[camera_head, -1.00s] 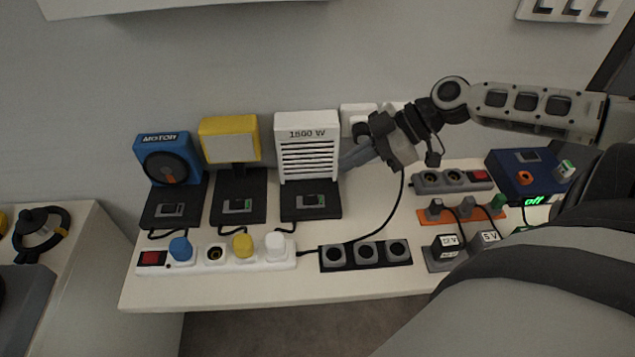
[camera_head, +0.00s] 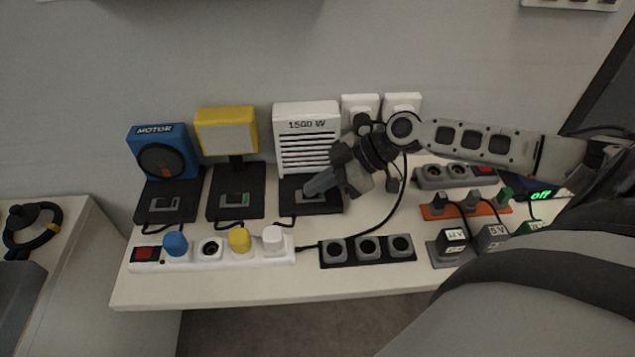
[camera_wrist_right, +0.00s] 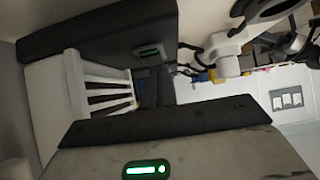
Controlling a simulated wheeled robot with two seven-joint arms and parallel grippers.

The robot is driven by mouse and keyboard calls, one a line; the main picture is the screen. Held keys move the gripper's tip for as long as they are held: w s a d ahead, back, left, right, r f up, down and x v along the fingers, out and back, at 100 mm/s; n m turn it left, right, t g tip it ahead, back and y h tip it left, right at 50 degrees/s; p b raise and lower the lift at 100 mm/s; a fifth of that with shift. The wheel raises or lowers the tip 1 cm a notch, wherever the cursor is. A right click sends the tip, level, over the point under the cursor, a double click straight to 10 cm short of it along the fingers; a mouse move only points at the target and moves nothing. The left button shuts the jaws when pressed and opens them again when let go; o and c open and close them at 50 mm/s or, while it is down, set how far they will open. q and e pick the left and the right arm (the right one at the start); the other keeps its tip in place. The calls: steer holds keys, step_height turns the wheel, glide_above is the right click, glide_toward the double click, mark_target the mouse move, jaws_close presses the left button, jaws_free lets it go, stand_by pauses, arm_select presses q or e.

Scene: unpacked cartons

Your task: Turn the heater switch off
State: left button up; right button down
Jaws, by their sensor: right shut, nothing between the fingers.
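The heater (camera_head: 306,140) is a white slatted box marked 1500 W on a black base (camera_head: 328,208), at the back of the table. Its switch is set in the base and is mostly covered by my right gripper in the head view. My left gripper is not in view.
A blue motor unit (camera_head: 160,150) and a yellow lamp unit (camera_head: 227,115) stand left of the heater. A white power strip (camera_head: 215,264) with plugs lies in front. A black socket block (camera_head: 368,262) and more sockets are at the right. A black cable curves over the table.

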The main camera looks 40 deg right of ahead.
steer(key=shift+a+f+b, duration=0.15)
steer(key=shift+f+b, duration=0.3)
steer(key=shift+b, duration=0.05)
steer(key=shift+r, duration=0.15)
steer(key=shift+w+a+r+p, duration=0.3)
steer(key=shift+w+a+p, duration=0.15)
steer(key=shift+a, duration=0.15)
